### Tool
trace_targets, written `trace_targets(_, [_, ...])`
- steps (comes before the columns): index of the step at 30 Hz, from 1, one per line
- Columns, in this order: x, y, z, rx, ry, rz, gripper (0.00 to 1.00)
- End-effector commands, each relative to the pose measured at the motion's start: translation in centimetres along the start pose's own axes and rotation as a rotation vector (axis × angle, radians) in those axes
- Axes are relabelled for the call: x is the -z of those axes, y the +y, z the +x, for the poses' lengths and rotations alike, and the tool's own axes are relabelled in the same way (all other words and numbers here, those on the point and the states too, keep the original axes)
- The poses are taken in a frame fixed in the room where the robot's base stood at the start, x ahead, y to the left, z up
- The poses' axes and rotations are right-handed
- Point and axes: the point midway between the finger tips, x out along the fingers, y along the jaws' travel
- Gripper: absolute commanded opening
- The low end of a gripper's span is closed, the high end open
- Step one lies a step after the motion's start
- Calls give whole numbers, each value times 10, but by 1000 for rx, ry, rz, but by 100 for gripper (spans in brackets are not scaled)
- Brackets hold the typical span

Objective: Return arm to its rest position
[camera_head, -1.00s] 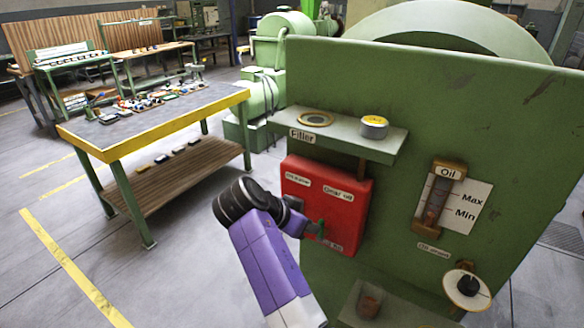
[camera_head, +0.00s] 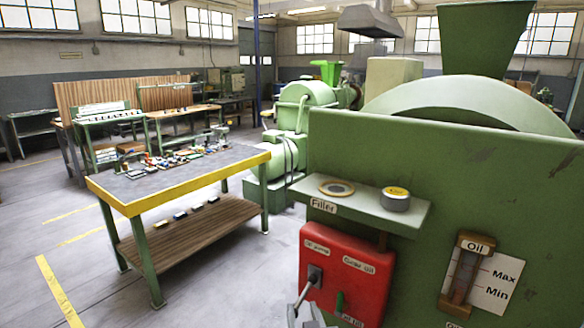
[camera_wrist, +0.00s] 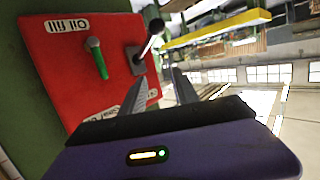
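In the wrist view my gripper (camera_wrist: 160,82) has its two grey fingers apart with nothing between them. It is open and empty. The fingers point toward a red panel (camera_wrist: 70,45), which carries a green lever (camera_wrist: 97,57) and a grey lever with a dark knob (camera_wrist: 148,38). I cannot tell whether the fingers touch the panel. In the head view the red panel (camera_head: 344,262) is on the green machine, and its grey lever (camera_head: 305,287) slants downward. The purple arm does not show clearly there; a pale shape at the bottom edge is cut off.
The green machine (camera_head: 440,170) fills the right side. Its shelf (camera_head: 368,207) holds a ring and a small yellow-topped can. A yellow-edged workbench (camera_head: 130,198) with several small parts stands at the left. Grey floor (camera_head: 215,270) is open between them.

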Motion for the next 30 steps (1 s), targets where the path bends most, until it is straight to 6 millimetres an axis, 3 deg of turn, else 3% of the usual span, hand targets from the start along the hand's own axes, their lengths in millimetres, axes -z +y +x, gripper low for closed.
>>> trace_targets(1, [-14,7,-19,15,19,-12,37])
trace_targets(3, [-25,13,-43,37,56,-27,37])
trace_targets(12, [-57,46,-162,70,181,-66,37])
trace_targets(24, [-64,87,-324,11,246,-70,37])
trace_targets(30, [-64,102,-395,-41,204,-44,37])
